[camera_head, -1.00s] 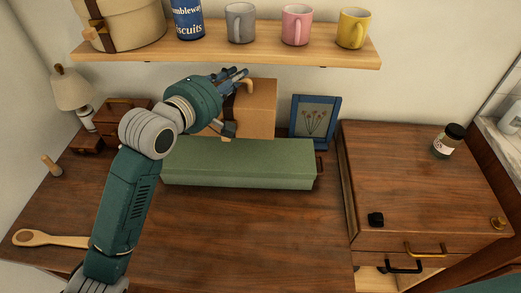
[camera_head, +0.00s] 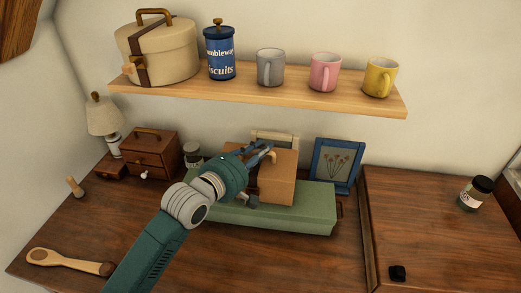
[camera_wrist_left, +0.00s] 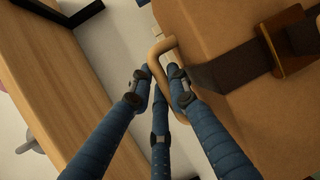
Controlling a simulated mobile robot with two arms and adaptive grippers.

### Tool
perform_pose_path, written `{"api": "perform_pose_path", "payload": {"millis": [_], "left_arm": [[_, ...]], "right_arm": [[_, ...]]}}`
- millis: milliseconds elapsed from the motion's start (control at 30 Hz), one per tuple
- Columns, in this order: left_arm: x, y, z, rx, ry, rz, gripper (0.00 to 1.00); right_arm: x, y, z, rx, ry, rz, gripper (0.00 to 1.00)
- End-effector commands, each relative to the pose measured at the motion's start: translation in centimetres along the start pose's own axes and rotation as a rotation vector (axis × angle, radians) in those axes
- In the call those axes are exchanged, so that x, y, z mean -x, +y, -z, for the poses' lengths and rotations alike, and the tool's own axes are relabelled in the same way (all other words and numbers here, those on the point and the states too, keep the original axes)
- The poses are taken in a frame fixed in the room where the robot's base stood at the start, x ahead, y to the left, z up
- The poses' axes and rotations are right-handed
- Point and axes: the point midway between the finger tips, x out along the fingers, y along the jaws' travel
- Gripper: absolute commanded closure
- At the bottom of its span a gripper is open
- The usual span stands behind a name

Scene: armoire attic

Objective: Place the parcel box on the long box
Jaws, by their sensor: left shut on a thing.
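The parcel box (camera_head: 278,180) is tan-brown with a light handle (camera_head: 270,156) on its top edge. My left gripper (camera_head: 268,150) is shut on this handle; the wrist view shows the handle (camera_wrist_left: 158,58) between the blue fingers (camera_wrist_left: 160,82). In that view the box (camera_wrist_left: 225,30) also carries a dark strap with a buckle. The long box (camera_head: 310,211) is green and lies on the desk. The parcel box overlaps its top in the head view; I cannot tell whether it touches or hangs just above. My arm hides part of the long box's left end.
A wooden shelf (camera_head: 250,92) with a round box, blue tin and several mugs runs above. A blue picture frame (camera_head: 335,165) stands right of the parcel box. A small drawer chest (camera_head: 150,152) and a jar are at the left.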

Motion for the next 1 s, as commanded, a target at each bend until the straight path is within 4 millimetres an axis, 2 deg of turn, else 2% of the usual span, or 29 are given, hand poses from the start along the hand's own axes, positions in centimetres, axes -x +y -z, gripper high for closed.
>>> {"api": "perform_pose_path", "payload": {"millis": [133,167,233,567,667,767,1000], "left_arm": [[0.0,0.0,0.0,0.000,-0.001,-0.004,1.00],[-0.1,-0.2,0.0,0.000,0.000,0.000,0.80],[-0.1,-0.2,0.0,0.000,0.000,0.000,0.66],[0.0,-0.1,0.0,-0.001,0.000,0.001,0.65],[0.7,-0.1,0.0,0.001,0.000,0.002,0.65],[2.3,-0.1,0.1,0.001,0.001,0.001,0.65],[7.5,-0.1,0.0,0.000,0.000,0.002,0.65]], "right_arm": [[0.0,0.1,-0.2,-0.001,-0.003,-0.001,0.60],[0.0,0.1,-0.3,-0.001,-0.004,-0.001,0.60],[0.0,0.1,-0.3,-0.001,-0.005,-0.001,0.60],[0.0,0.0,-0.4,-0.001,-0.006,-0.001,0.60],[0.0,0.0,-0.4,-0.001,-0.006,0.000,0.60],[-0.1,0.0,-0.4,-0.001,-0.006,0.000,0.60],[-0.4,0.0,-0.5,0.000,-0.006,0.000,0.60]]}}
